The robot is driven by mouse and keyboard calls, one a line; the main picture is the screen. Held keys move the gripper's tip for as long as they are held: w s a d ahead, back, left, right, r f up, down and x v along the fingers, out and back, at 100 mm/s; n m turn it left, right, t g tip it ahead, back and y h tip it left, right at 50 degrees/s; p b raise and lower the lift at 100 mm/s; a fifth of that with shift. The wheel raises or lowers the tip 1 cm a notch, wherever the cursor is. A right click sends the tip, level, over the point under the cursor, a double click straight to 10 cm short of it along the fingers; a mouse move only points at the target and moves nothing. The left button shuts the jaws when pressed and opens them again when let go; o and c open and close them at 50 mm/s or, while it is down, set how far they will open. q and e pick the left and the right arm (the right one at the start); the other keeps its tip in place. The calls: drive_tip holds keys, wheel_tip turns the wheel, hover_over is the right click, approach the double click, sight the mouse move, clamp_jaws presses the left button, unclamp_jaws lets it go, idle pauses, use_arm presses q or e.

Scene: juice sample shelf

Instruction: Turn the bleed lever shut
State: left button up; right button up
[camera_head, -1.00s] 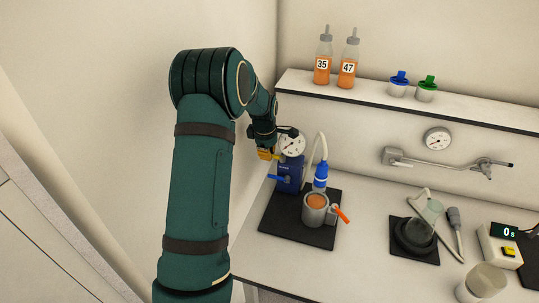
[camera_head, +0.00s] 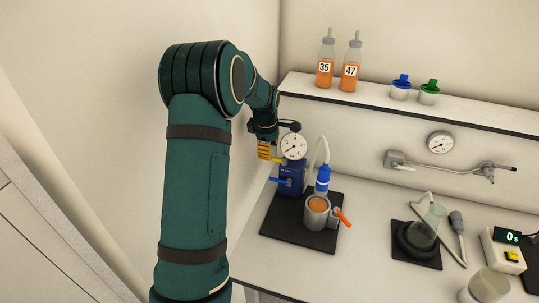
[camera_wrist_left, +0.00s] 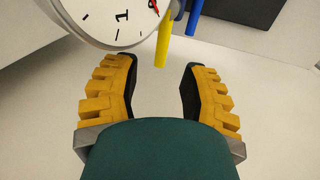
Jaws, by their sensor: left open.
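A blue pump unit (camera_head: 292,178) with a round white dial gauge (camera_head: 293,146) on top stands at the back left of the bench. A yellow lever (camera_head: 278,160) and a blue lever (camera_head: 279,181) stick out from its left side. I cannot tell from labels which is the bleed lever. My left gripper (camera_head: 264,150) is open beside the gauge, left of the yellow lever. In the left wrist view the open fingers (camera_wrist_left: 160,68) have nothing between them; the yellow lever (camera_wrist_left: 163,45) points down just beyond the fingertips, with the blue lever (camera_wrist_left: 194,18) further off. My right gripper is not seen.
A metal cup (camera_head: 316,213) with an orange handle stands on a black mat (camera_head: 284,236) before the pump. Bottles (camera_head: 326,70) and lidded jars stand on the shelf (camera_head: 370,105) above. A wall is close on the left.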

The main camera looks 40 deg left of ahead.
use_arm(q)
wheel_tip(320, 180, up, 8)
drive_tip(key=s, duration=0.1)
drive_tip(key=shift+s+d, duration=0.25)
drive_tip(key=shift+d, duration=0.05)
drive_tip(key=shift+f, duration=0.15)
idle(0.3)
